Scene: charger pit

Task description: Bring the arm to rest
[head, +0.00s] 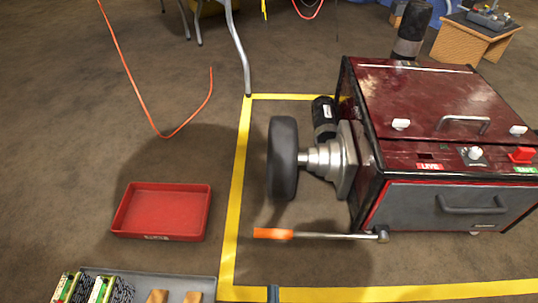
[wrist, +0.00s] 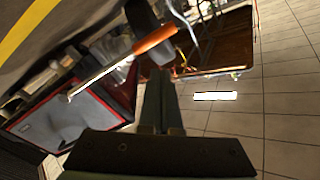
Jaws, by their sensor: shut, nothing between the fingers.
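My gripper (wrist: 161,80) shows in the wrist view, its two dark fingers together and pointing up the picture, with nothing between them. The dark palm block fills the lower middle of that view. In the head view, only a small dark upright piece shows at the bottom edge, and I cannot tell whether it is part of my arm. A lever with an orange handle (head: 273,234) sticks out leftward from the front of the dark red machine (head: 430,100). The orange handle (wrist: 155,40) also appears above my fingers in the wrist view; I cannot tell the gap.
A black wheel (head: 283,158) on a metal hub juts from the machine's left side. A red tray (head: 162,211) lies on the floor at left. A grey tray (head: 200,284) with boards and blocks is at bottom left. Yellow floor lines (head: 238,190) border the machine. An orange cable (head: 128,70) hangs behind.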

